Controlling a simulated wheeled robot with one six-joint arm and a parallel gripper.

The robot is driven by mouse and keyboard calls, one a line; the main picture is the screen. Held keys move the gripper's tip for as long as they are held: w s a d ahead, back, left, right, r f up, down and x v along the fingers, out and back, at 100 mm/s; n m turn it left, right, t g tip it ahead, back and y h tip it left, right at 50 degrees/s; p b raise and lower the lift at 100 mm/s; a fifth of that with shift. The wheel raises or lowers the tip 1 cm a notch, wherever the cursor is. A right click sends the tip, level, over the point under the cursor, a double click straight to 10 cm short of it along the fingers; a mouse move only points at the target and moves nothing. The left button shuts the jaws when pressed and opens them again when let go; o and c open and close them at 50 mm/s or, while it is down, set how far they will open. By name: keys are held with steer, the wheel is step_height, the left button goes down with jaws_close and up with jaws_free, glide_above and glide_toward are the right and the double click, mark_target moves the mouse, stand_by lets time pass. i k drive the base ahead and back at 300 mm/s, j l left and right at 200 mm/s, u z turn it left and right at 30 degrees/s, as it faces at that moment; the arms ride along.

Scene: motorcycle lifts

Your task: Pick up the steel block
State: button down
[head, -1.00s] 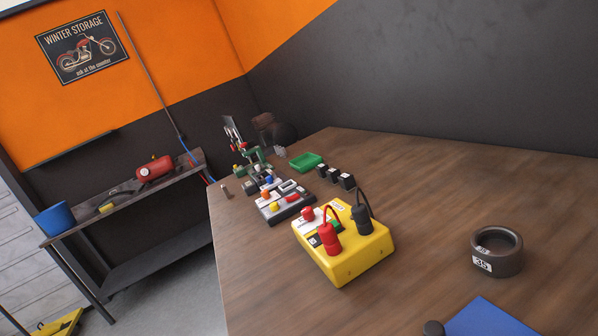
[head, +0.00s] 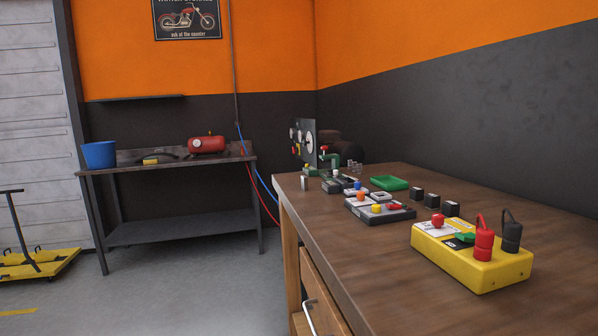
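No piece can be singled out for certain as the steel block. A small grey upright piece (head: 305,184) stands near the bench's far left corner, too small to identify. My gripper is not in view, so its state does not show.
A yellow box (head: 470,268) with red and black plugs stands nearest on the bench (head: 350,260). Behind it are a grey button box (head: 378,214), a green tray (head: 389,183) and a gauge panel (head: 306,142). A side table (head: 180,226) stands at left; floor between is clear.

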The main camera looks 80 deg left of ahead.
mark_target(304, 178)
steer(key=u, duration=1.75)
steer(key=i+l+u, duration=0.2)
steer(key=u, duration=0.15)
steer(key=i+l+u, duration=0.2)
steer(key=u, duration=0.15)
